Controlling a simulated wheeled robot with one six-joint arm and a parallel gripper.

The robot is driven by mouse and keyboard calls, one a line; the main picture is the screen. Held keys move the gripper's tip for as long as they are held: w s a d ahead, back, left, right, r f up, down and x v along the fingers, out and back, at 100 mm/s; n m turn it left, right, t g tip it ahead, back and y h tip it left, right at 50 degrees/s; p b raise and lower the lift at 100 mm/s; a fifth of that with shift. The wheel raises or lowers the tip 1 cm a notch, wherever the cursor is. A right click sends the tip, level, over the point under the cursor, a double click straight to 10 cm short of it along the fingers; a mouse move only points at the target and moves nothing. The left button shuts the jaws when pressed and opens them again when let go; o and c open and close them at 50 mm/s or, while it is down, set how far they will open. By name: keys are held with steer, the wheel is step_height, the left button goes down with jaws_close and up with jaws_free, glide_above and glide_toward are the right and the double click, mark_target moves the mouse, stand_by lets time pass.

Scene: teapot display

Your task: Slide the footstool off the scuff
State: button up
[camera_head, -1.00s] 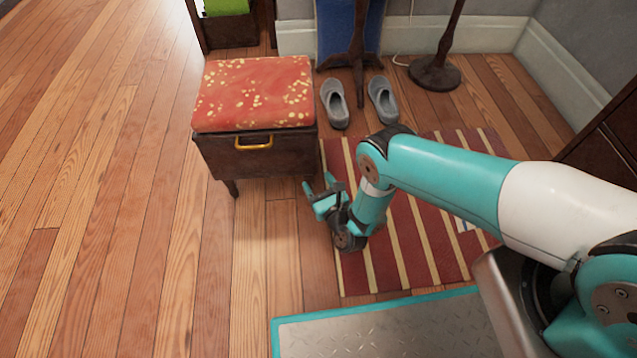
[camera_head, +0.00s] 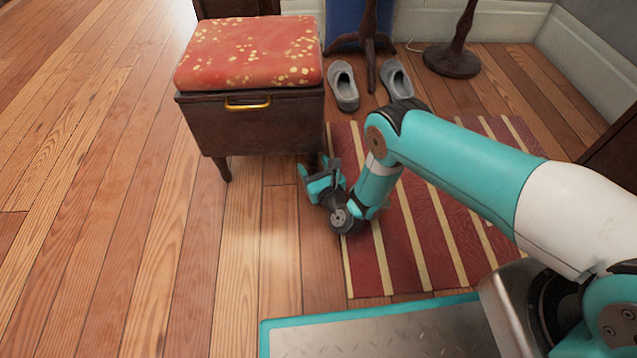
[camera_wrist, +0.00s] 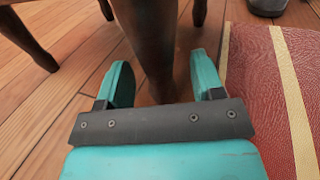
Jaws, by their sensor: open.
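The footstool (camera_head: 250,125) is a dark wooden box on legs with a red, gold-spotted cushion (camera_head: 250,50) and a brass handle (camera_head: 247,104). It stands upright on the plank floor. My gripper (camera_head: 318,172) is low at its front right corner. In the wrist view my gripper (camera_wrist: 160,78) is open, with a dark footstool leg (camera_wrist: 152,40) between its two teal fingers; I cannot tell if they touch it. Two grey backless slippers (camera_head: 343,86) (camera_head: 397,80) lie right of the footstool. I see no clear scuff mark on the floor; a pale patch (camera_head: 270,245) may be light.
A red striped rug (camera_head: 430,235) lies right of my gripper, its edge beside the footstool. Dark stand feet (camera_head: 452,62) and a wall are behind. My teal-edged base plate is in front. The floor (camera_head: 100,200) to the left is clear.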

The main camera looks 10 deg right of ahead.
steer(key=b, duration=0.1)
steer(key=w+b, duration=0.1)
steer(key=b, duration=0.1)
steer(key=shift+w+a+f, duration=0.15)
steer(key=shift+a+f, duration=0.05)
steer(key=shift+f, duration=0.05)
steer(key=shift+w+r+b, duration=0.15)
steer(key=shift+b, duration=0.2)
steer(key=shift+r, duration=0.15)
